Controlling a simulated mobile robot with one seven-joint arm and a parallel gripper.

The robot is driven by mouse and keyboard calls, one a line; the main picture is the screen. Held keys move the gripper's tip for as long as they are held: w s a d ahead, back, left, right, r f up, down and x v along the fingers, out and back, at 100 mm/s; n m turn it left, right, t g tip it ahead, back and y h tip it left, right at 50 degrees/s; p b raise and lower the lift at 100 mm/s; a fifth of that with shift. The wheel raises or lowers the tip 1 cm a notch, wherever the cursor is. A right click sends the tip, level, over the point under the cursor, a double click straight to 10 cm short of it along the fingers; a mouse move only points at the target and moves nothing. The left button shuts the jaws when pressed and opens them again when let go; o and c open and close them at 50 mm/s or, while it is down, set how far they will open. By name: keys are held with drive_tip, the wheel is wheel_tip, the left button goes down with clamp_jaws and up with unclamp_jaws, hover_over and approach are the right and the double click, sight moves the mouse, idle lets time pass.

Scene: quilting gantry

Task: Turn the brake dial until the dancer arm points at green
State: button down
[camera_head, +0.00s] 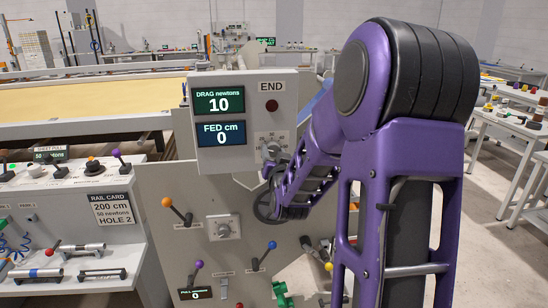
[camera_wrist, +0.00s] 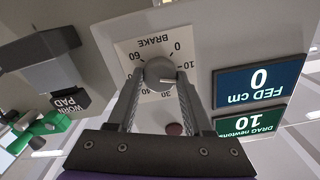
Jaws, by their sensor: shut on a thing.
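The brake dial (camera_wrist: 159,73) is a grey round knob on a white plate marked BRAKE, with numbers from 0 to 60, seen upside down in the wrist view. My gripper (camera_wrist: 158,82) is shut on the knob, one finger on each side. A pale mark on the knob points to the lower right, near the 10–20 side. In the head view my gripper (camera_head: 271,150) meets the dial plate (camera_head: 270,138), and my purple arm hides part of the panel. The drag display (camera_head: 219,105) reads 10 newtons. I cannot make out the dancer arm or its green mark.
The FED display (camera_head: 222,133) reads 0 cm. A dark red button (camera_head: 272,105) sits under END. Knobbed levers and a rail card (camera_head: 112,208) reading 200 cm, 50 newtons, hole 2 are at left. A WORN PAD label (camera_wrist: 70,102) and green part (camera_wrist: 45,128) are near my wrist.

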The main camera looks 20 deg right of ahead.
drive_tip(key=m+b, duration=0.3)
drive_tip(key=shift+f+m, duration=0.1)
drive_tip(key=shift+m, duration=0.2)
drive_tip(key=shift+m+b, duration=0.7)
drive_tip(key=shift+m, duration=0.1)
drive_tip(key=shift+c, duration=1.5)
unclamp_jaws()
drive_tip(key=shift+s, duration=0.1)
